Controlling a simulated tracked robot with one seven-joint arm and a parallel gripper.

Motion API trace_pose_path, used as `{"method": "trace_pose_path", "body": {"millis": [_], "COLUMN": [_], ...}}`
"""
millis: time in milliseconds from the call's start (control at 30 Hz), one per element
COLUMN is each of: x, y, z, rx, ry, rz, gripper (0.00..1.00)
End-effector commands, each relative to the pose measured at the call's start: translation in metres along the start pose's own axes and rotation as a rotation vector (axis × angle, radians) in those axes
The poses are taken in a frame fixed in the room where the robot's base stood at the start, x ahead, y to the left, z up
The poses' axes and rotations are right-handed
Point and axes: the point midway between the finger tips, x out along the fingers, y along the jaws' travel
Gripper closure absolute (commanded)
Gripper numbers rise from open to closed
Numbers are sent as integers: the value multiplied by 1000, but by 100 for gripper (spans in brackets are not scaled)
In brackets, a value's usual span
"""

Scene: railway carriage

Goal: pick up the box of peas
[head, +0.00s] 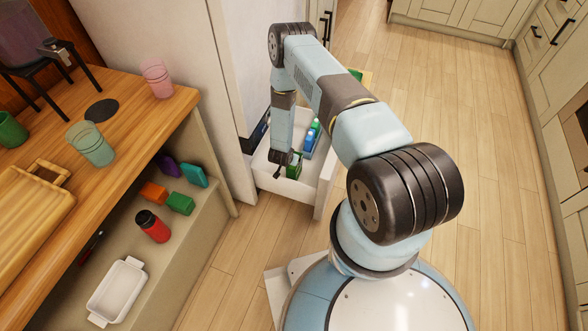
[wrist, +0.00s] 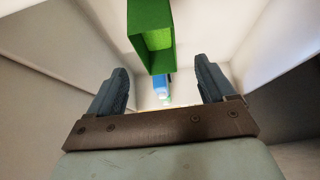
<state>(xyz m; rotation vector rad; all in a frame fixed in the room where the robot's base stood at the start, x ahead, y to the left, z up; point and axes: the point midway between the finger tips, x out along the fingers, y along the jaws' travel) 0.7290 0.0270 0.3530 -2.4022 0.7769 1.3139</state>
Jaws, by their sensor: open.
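A green box (head: 295,170), which I take for the box of peas, is in the open white drawer (head: 308,188). No label can be read on it. In the wrist view the green box (wrist: 152,25) is at the top centre, beyond my fingertips and slightly left of the middle. My gripper (head: 284,163) points down into the drawer beside the box. In the wrist view my gripper (wrist: 163,75) is open, with nothing held between its fingers. The arm partly hides the drawer in the head view.
Blue bottles (head: 309,139) lie farther back in the drawer; blue also shows in the wrist view (wrist: 160,82). The drawer walls stand close on both sides. A wooden counter (head: 128,122) with a low shelf holding a red bottle (head: 153,227) is left. The floor (head: 480,180) at right is clear.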

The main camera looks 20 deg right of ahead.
Motion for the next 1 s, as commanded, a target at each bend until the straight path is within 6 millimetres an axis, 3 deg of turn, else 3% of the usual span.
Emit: {"method": "trace_pose_path", "body": {"millis": [133, 433, 733, 1000], "x": [24, 43, 81, 89], "y": [3, 4, 4, 3], "z": [-1, -2, -1, -1], "rx": [5, 7, 6, 5], "ry": [0, -1, 1, -1], "rz": [3, 4, 4, 3], "gripper": [17, 17, 17, 17]}}
